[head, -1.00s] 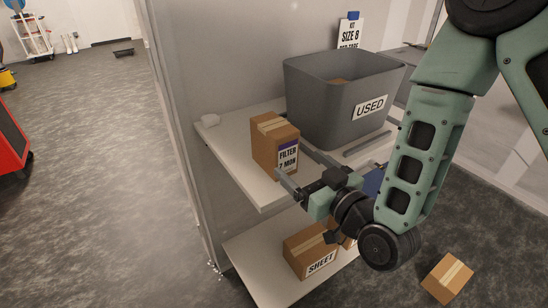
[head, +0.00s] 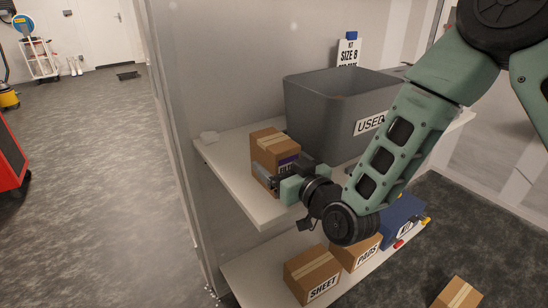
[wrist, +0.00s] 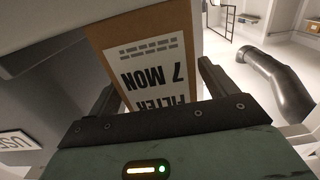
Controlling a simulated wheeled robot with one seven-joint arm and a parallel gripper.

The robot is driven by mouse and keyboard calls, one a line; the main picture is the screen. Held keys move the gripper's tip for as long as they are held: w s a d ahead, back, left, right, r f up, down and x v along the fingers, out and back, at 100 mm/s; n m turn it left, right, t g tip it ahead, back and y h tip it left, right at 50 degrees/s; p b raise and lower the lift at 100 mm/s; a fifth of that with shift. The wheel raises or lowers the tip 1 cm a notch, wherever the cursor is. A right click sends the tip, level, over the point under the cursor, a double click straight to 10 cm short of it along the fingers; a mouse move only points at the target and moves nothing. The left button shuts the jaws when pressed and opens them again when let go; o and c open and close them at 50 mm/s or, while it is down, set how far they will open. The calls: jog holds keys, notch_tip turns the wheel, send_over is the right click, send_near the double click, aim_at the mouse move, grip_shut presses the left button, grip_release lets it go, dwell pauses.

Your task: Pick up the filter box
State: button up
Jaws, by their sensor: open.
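The filter box (head: 270,148) is a brown cardboard box with a pale tape strip on top. It stands upright on the upper shelf, left of the grey bin. My gripper (head: 268,176) is at its front, low on the labelled face, and partly hides the label. In the wrist view the box (wrist: 150,50) shows its white label, "FILTER 7 MON", upside down. The open fingers of my gripper (wrist: 158,88) lie on either side of the box. I cannot tell whether they touch it.
A grey bin (head: 325,115) marked "USED" stands close on the right. Below are the "SHEET" box (head: 312,270), the "PADS" box (head: 358,250) and a blue case (head: 402,215). Another box (head: 458,293) is at the lower right.

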jog(key=shift+w+a, duration=0.35)
jog(key=shift+w, duration=0.1)
jog(key=c, duration=1.2)
